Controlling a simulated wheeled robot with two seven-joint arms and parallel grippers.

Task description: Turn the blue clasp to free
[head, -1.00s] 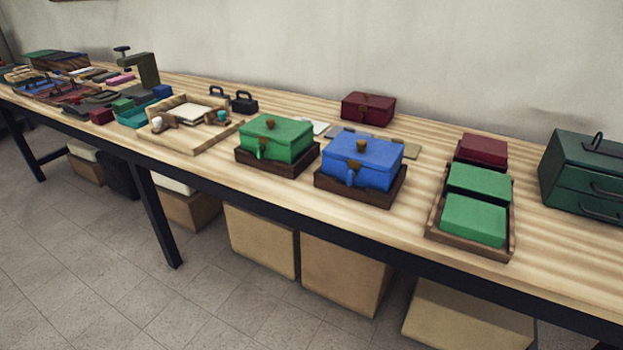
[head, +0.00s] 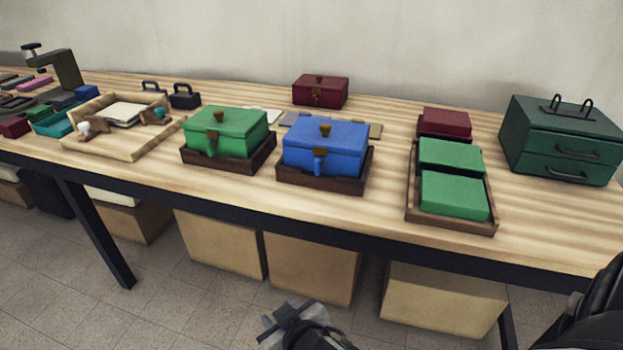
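The blue box (head: 345,148) sits in a dark wooden tray (head: 300,184) near the front edge of the table. It has a brass knob (head: 325,130) on its lid. Its blue clasp (head: 319,162) hangs down at the front, below a small brass piece. A gripper (head: 290,318), which I cannot assign to an arm for certain, shows at the bottom middle, below the table and well apart from the box. Its fingers are too unclear to read. Part of my arm shows at the lower right without its fingers.
A green box (head: 228,130) in its own tray stands left of the blue one. A tray (head: 411,190) of green and red blocks is to the right. A red box (head: 320,90) and a green drawer cabinet (head: 560,140) stand behind. Cartons (head: 315,268) lie under the table.

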